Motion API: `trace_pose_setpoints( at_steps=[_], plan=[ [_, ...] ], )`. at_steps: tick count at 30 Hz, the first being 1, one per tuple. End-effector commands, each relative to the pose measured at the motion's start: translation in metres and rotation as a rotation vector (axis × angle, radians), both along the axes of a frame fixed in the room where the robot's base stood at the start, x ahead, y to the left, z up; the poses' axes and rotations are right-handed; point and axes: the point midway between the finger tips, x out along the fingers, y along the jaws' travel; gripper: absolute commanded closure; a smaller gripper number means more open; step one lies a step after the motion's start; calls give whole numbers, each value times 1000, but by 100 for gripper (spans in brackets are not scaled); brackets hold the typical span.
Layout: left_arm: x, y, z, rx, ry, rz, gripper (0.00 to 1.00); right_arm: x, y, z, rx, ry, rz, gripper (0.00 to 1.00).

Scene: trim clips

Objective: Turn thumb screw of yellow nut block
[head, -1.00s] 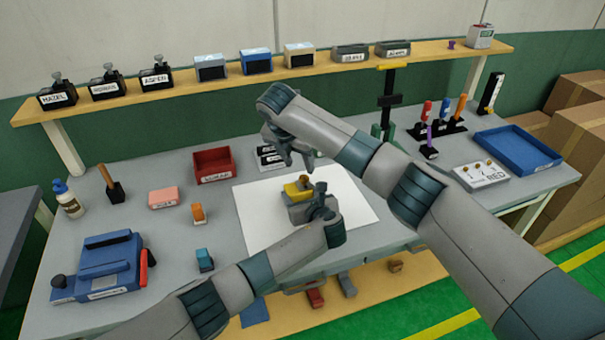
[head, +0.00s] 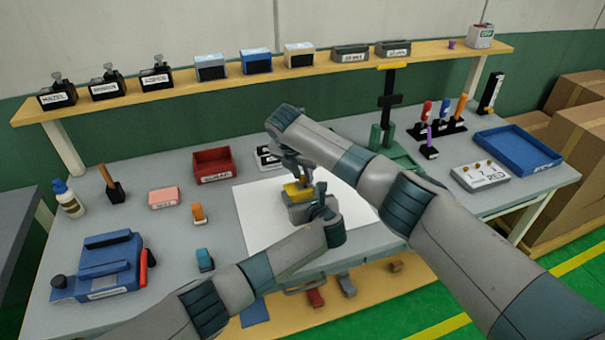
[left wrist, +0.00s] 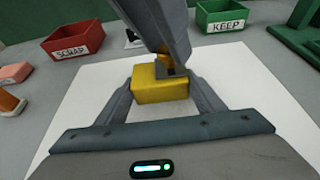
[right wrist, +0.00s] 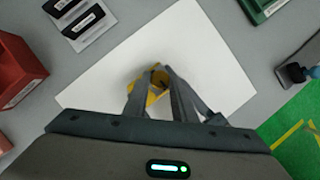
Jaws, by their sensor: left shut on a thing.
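The yellow nut block (left wrist: 160,90) is between the fingers of my left gripper (left wrist: 160,92), which is shut on it over the white sheet. The block also shows in the head view (head: 297,190) and partly in the right wrist view (right wrist: 152,90). Its thumb screw (left wrist: 165,62) is a small yellow part on top, mostly hidden by my right gripper. My right gripper (right wrist: 156,78) points down over the block, and its fingertips are apart, one on either side of the screw area. I cannot tell whether they touch the screw.
The white sheet (head: 255,225) is otherwise clear. A red SCRAP bin (left wrist: 72,38) and a green KEEP bin (left wrist: 222,15) stand behind it. A blue fixture (head: 100,268) stands at the left, and a blue tray (head: 518,150) at the right. Small orange and blue blocks lie left of the sheet.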

Motion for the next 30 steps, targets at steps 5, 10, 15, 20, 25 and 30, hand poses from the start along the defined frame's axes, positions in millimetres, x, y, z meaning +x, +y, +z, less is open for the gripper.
trace_pose_setpoints(
  at_steps=[5,10,15,20,25,30],
  plan=[
    [0,0,0,0,0,1,65,0,0,0,0,0,-3,98],
    [0,0,0,0,0,1,65,1,1,1,0,1,-61,98],
    [0,0,0,0,0,1,65,2,3,2,1,-1,-191,98],
    [0,0,0,0,1,1,65,3,4,2,2,-1,-300,98],
    [0,0,-1,0,1,0,65,3,4,2,0,-1,-379,98],
    [0,0,-1,0,1,0,65,3,4,1,0,-2,-411,98]
  ],
)
